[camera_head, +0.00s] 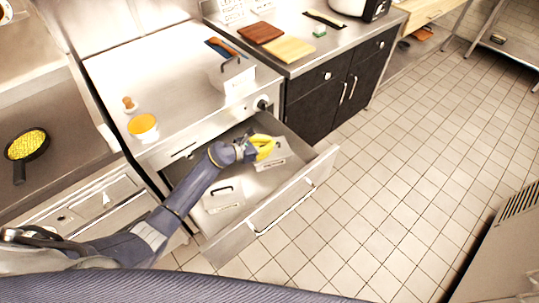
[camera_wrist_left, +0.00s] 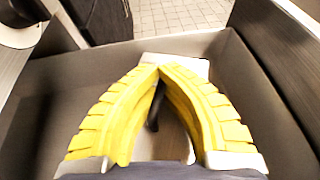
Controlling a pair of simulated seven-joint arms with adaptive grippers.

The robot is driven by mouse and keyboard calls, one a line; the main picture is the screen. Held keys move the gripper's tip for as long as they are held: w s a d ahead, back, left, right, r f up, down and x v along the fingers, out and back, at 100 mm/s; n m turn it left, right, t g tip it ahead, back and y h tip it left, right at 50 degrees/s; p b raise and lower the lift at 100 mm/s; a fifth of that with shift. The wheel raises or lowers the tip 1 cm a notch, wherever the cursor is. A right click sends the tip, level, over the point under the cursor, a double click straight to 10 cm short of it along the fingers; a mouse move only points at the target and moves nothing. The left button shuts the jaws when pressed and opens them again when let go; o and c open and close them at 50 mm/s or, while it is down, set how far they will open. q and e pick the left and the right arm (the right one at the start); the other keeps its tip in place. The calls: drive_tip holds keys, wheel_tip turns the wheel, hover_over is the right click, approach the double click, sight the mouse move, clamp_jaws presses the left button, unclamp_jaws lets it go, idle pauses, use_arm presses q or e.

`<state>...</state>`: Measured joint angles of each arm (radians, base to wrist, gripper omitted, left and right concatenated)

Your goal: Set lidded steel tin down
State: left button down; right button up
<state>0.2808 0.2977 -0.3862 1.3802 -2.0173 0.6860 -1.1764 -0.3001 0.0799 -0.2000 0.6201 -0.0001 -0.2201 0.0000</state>
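The lidded steel tin (camera_head: 272,160) is low inside the open drawer, partly hidden by my left gripper (camera_head: 266,146). In the left wrist view, the tips of the yellow fingers (camera_wrist_left: 159,68) come together, and the tin's dark handle (camera_wrist_left: 156,108) shows between them. The pale tin (camera_wrist_left: 185,61) shows beyond and beneath the fingers. The gripper looks shut on the handle. I cannot tell whether the tin touches the drawer floor. My right gripper is not in view.
The steel drawer (camera_head: 293,203) is pulled out, with walls around the gripper. Another lidded tin (camera_head: 222,200) with a dark handle lies nearer in it. A similar handled box (camera_head: 232,78) stands on the counter above, with a yellow-topped pot (camera_head: 143,127). The tiled floor is clear.

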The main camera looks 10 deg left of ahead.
sight(270, 155)
use_arm(q)
drive_tip(key=shift+f, duration=3.35)
drive_tip(key=shift+f, duration=0.1)
drive_tip(key=c, duration=1.6)
unclamp_jaws()
drive_tip(key=v, duration=1.2)
